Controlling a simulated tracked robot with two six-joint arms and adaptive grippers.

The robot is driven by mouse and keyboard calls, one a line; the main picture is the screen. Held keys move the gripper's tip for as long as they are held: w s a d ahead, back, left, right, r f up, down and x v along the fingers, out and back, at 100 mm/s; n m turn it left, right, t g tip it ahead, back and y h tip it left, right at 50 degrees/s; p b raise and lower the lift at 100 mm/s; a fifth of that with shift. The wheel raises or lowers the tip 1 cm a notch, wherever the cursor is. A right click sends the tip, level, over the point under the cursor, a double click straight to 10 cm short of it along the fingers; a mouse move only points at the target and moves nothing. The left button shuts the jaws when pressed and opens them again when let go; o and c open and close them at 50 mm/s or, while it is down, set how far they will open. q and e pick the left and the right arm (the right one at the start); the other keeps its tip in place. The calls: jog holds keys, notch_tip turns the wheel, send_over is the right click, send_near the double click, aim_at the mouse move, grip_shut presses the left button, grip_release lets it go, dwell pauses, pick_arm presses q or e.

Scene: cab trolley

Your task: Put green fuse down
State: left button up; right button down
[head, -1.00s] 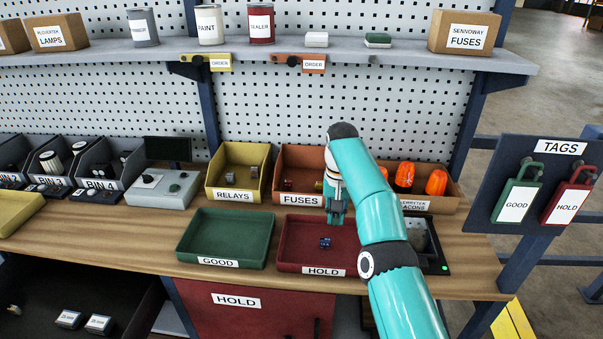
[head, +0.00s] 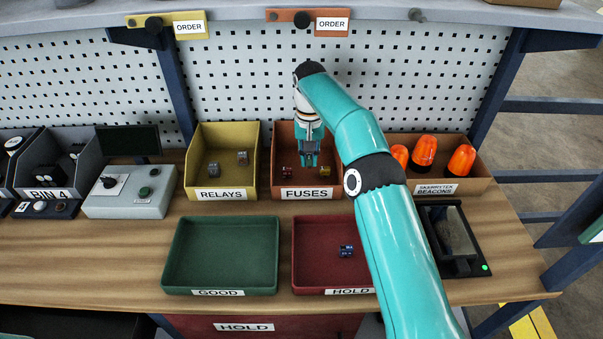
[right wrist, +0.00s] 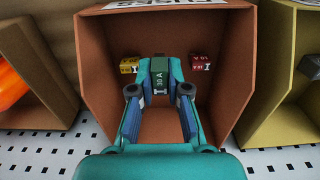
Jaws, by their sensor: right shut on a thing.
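The green fuse (right wrist: 160,76), marked 30 A, is between the fingertips of my right gripper in the right wrist view. My right gripper (head: 310,162) is shut on it and points down into the orange FUSES bin (head: 308,193). The bin's walls also surround the gripper in the right wrist view (right wrist: 98,75). A red fuse (head: 288,172) and a yellow fuse (head: 325,172) lie in this bin, one on each side of the gripper. I cannot tell whether the green fuse touches the bin floor. My left gripper is not in view.
The yellow RELAYS bin (head: 221,195) adjoins on the left, and the BEACONS bin (head: 450,187) on the right. In front are an empty green GOOD tray (head: 220,291) and a red HOLD tray (head: 300,245) with a blue part (head: 346,251). A shelf overhangs behind.

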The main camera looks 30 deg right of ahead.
aim_at(307, 167)
notch_tip(307, 167, down, 3)
jog(key=shift+w+a+f, duration=0.1)
jog(key=shift+a+f, duration=0.15)
jog(key=shift+f, duration=0.15)
notch_tip(307, 167, down, 4)
jog(key=shift+a+f, duration=0.1)
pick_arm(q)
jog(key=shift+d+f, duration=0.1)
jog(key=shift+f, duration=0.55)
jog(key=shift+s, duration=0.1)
pick_arm(e)
jog(key=c, duration=1.1)
grip_release()
jog(key=shift+c, duration=0.2)
